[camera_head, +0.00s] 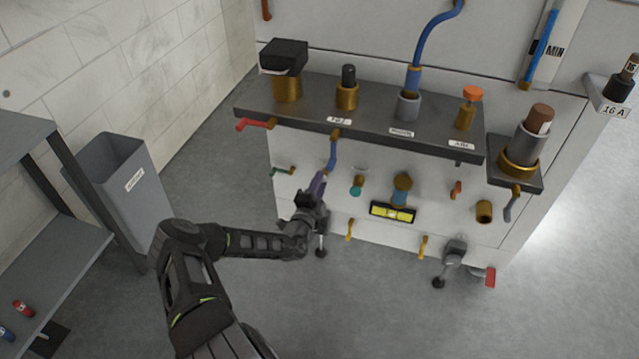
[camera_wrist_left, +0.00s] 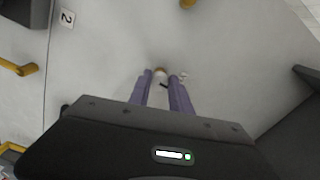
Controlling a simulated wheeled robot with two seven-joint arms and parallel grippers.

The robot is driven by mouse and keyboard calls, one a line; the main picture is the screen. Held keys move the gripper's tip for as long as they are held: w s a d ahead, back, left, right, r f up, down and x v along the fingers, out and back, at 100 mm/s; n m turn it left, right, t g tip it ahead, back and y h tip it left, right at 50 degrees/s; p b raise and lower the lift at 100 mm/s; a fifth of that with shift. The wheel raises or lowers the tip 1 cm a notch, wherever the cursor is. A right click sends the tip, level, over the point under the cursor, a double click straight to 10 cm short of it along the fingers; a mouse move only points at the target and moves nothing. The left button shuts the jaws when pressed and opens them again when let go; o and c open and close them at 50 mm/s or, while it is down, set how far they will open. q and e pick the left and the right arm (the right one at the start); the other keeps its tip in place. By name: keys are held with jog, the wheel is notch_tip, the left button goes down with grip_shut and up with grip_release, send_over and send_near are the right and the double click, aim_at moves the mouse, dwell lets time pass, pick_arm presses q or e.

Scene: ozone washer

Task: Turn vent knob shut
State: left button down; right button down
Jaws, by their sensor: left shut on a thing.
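My left gripper (camera_head: 318,183) reaches to the front face of the white washer cabinet (camera_head: 385,228), below the dark shelf. Its purple fingers are close together. In the left wrist view the fingertips (camera_wrist_left: 160,76) close around a small pale knob (camera_wrist_left: 160,71) with a tan end on the cabinet face. A short dark pointer shows between the fingers. No label on this knob is readable, so I cannot confirm that it is the vent knob. In the head view the gripper hides it. My right gripper is not in view.
The dark shelf (camera_head: 375,112) with brass fittings juts out above the gripper. A blue lever (camera_head: 332,153), a teal knob (camera_head: 356,187) and a yellow level (camera_head: 392,212) are close by. A grey bin (camera_head: 128,185) stands left. Floor in front is clear.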

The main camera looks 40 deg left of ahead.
pick_arm(q)
jog(key=c, duration=1.2)
grip_release()
jog(key=p+v, duration=0.2)
jog(key=v, duration=0.5)
jog(key=shift+s+d, duration=0.15)
jog(key=shift+s, duration=0.25)
